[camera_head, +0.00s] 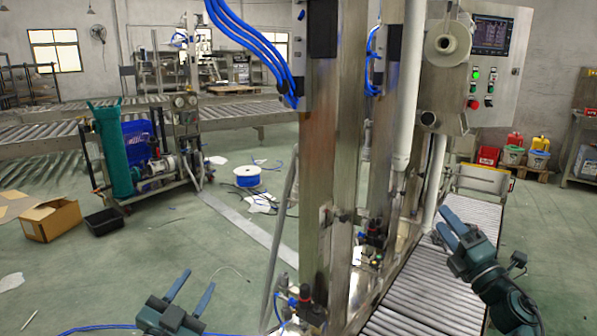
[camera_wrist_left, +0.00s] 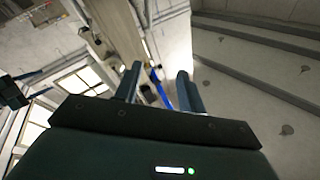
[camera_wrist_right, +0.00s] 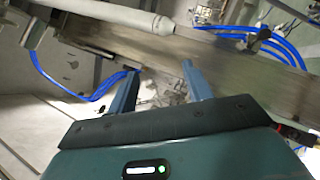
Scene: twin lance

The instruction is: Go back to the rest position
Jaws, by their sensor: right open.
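My left gripper (camera_head: 200,279) is low at the bottom left of the head view, above the green floor. Its two fingers are apart with nothing between them. In the left wrist view its fingers (camera_wrist_left: 159,70) are also spread and empty, with windows and ceiling behind. My right gripper (camera_head: 440,217) is at the right of the head view, over the roller conveyor (camera_head: 430,290), its fingers pointing up and left toward the steel frame. In the right wrist view its fingers (camera_wrist_right: 161,68) are spread and empty.
A steel machine column (camera_head: 320,170) with blue hoses stands between the grippers. A control panel (camera_head: 490,60) is at upper right. A cardboard box (camera_head: 50,222), a black bin (camera_head: 104,221) and a pump cart (camera_head: 150,160) stand at left. Open floor lies at centre left.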

